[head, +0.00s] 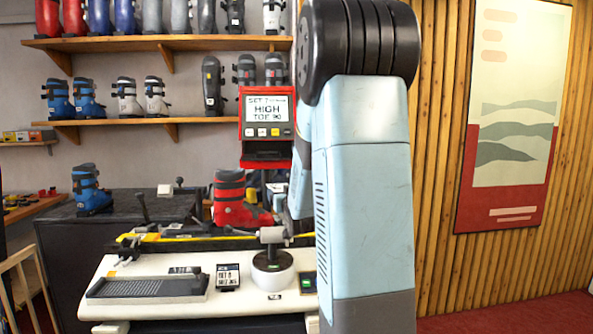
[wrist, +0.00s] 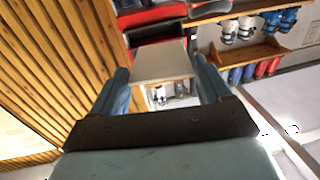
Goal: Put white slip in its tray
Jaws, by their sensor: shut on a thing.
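A flat white slip (wrist: 162,62) is between the two blue fingers of my gripper (wrist: 160,72) in the wrist view. My gripper is shut on it, and its far end points toward a red, dark-lined holder (wrist: 150,17) at the top. I cannot tell whether the slip touches this holder. In the head view, a red display unit (head: 267,118) reads HIGH TOE 90, with a red, dark-fronted tray (head: 265,160) below it. My arm stands right of the unit and hides my gripper's fingers there.
A red ski boot (head: 235,203) stands behind the white binding bench (head: 150,268). A blue boot (head: 90,190) stands on the dark counter at left. Shelves (head: 150,122) of boots line the back wall. A poster (head: 515,110) hangs on the slatted wall at right.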

